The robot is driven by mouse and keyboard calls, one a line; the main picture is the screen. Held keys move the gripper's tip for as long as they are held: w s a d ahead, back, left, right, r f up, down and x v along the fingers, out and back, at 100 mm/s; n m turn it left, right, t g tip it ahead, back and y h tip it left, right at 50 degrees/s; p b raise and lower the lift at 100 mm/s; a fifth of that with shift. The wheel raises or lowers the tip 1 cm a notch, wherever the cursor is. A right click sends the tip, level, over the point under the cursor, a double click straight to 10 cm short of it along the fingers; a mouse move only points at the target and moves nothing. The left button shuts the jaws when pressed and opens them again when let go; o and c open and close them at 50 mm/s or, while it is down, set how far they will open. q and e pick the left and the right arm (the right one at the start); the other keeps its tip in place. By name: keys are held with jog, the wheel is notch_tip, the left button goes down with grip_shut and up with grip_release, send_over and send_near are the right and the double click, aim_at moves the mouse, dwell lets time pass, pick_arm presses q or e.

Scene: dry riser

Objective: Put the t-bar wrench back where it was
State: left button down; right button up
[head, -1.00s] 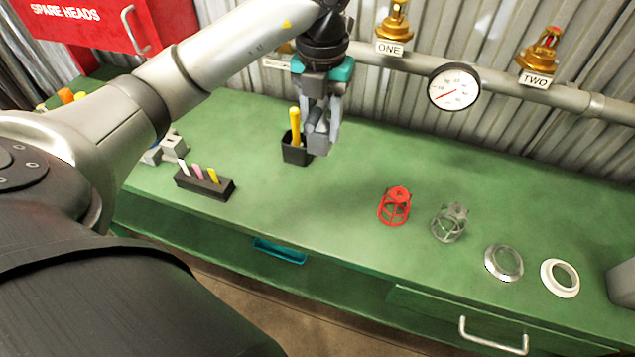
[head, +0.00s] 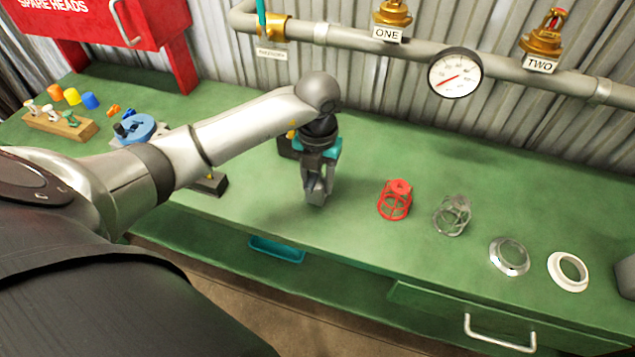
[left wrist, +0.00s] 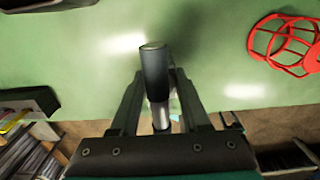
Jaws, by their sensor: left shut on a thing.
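My left gripper (head: 316,194) points down over the green bench, left of the red cage. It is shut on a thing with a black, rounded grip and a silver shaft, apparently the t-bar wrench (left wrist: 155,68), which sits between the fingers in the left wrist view. In the head view the fingers and wrist hide most of it. I cannot tell whether its lower end touches the bench. My right gripper is in neither view.
A black cup (head: 286,147) stands behind my gripper, partly hidden. The red cage (head: 395,200), clear cage (head: 452,215), chrome ring (head: 509,256) and white ring (head: 568,271) stand to the right. A pipe with a gauge (head: 455,73) runs behind. A teal tray (head: 277,250) is below the bench top.

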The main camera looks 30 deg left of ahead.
pick_arm(q)
jog(key=shift+f, duration=0.25)
jog(key=shift+f, duration=0.2)
jog(key=shift+c, duration=1.9)
grip_release()
jog(key=shift+r, duration=0.25)
notch_tip(320, 180, up, 12)
jog(key=shift+p, duration=1.05)
